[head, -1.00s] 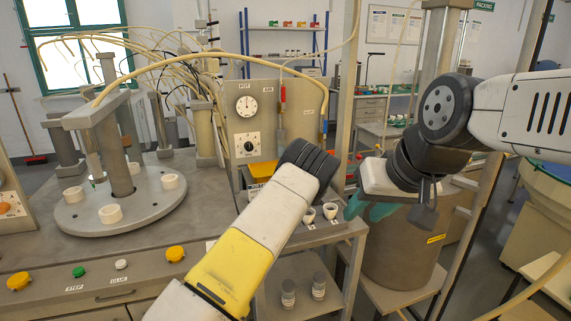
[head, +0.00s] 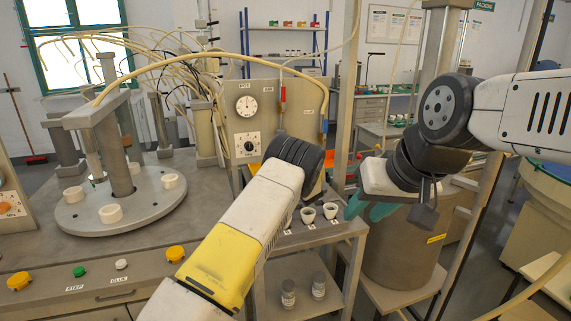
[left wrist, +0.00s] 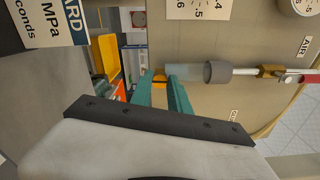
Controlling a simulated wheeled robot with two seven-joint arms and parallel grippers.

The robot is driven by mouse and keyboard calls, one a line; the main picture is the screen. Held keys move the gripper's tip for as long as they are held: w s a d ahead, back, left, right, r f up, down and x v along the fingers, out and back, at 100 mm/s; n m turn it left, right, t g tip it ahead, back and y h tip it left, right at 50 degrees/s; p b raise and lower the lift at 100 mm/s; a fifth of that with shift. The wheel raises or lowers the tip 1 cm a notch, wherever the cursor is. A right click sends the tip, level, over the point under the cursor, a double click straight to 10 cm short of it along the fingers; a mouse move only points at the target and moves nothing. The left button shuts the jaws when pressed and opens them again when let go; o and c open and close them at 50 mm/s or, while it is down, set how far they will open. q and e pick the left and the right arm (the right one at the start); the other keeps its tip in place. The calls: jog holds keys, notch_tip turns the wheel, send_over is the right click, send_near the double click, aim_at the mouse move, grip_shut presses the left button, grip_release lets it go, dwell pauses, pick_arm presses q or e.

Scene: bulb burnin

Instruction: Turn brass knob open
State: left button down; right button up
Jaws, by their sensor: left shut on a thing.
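My left gripper (left wrist: 160,92) has teal fingers closing on a small orange-gold piece (left wrist: 160,77) between their tips, which looks like the brass knob. Beside the fingertips is a clear tube (left wrist: 185,72) with a grey collar (left wrist: 216,72). A thin rod runs from the collar to a brass fitting (left wrist: 270,71) and a red part near the AIR label. In the head view my left wrist hides its fingers and what they hold. My right gripper (head: 366,209) has its teal fingers apart and empty, over the table's right side.
The grey panel (head: 266,95) carries a gauge, a dial and hanging hoses. A round turntable (head: 140,206) stands at left. A large drum (head: 398,258) stands below my right gripper. In the wrist view an orange bin (left wrist: 108,52) lies beyond.

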pick_arm(q)
jog(key=shift+f+n, duration=0.1)
jog(key=shift+n, duration=0.3)
jog(key=c, duration=1.3)
grip_release()
jog(key=shift+o, duration=0.2)
jog(key=v, duration=0.8)
